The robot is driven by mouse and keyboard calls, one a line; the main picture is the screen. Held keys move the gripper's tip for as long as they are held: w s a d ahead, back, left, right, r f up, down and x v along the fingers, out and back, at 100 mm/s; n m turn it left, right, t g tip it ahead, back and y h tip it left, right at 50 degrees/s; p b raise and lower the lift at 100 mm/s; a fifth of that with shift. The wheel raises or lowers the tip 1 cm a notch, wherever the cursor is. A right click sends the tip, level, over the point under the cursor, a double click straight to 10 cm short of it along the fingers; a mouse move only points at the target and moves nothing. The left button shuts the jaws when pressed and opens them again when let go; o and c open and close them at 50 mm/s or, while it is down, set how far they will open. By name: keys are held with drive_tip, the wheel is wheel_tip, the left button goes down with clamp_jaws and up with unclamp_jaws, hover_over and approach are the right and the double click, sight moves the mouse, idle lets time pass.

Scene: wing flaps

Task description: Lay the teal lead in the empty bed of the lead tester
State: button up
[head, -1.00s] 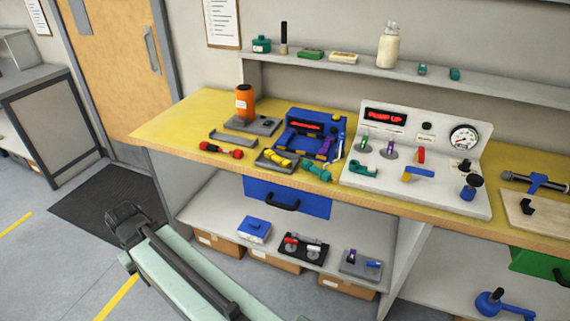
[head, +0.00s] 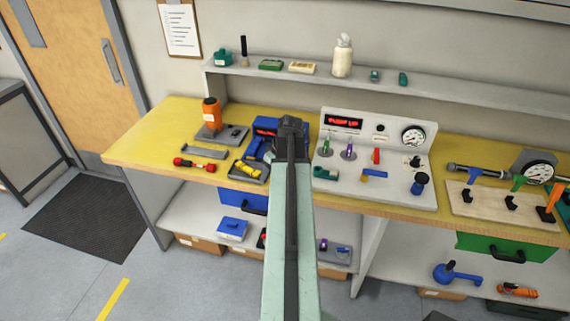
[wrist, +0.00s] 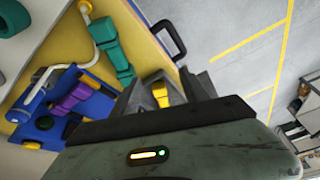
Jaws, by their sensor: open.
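The teal lead (wrist: 113,45) lies on the yellow bench top in the wrist view, beside the blue lead tester (wrist: 88,112). In the head view my arm hides the lead. The tester (head: 262,142) is partly hidden behind my arm there and has a lit red display. A purple lead (wrist: 72,103) sits on the tester. I cannot clearly make out its empty bed. My gripper (head: 290,124) is over the bench at the tester. In the wrist view its open fingers (wrist: 170,90) are beside the teal lead, not around it. Something yellow shows between them.
The white gauge panel (head: 385,150) is close on the right.

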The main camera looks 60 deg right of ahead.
drive_tip(key=shift+t+h, duration=0.3)
drive_tip(key=s+d, duration=0.2)
drive_tip(key=s+d+r, duration=0.1)
drive_tip(key=s+d, duration=0.1)
drive_tip(key=s+d+r+p, duration=0.1)
drive_tip(key=s+d, duration=0.1)
drive_tip(key=shift+s+r, duration=0.2)
drive_tip(key=shift+r, duration=0.05)
drive_tip(key=shift+b+x, duration=1.2)
drive_tip(key=shift+f+b, duration=0.3)
drive_tip(key=shift+f, duration=0.1)
drive_tip(key=shift+w+r, duration=0.1)
drive_tip(key=shift+w, duration=0.05)
drive_tip(key=b+x, duration=0.5)
drive_tip(key=shift+a, duration=0.2)
drive_tip(key=shift+p, duration=0.3)
clamp_jaws()
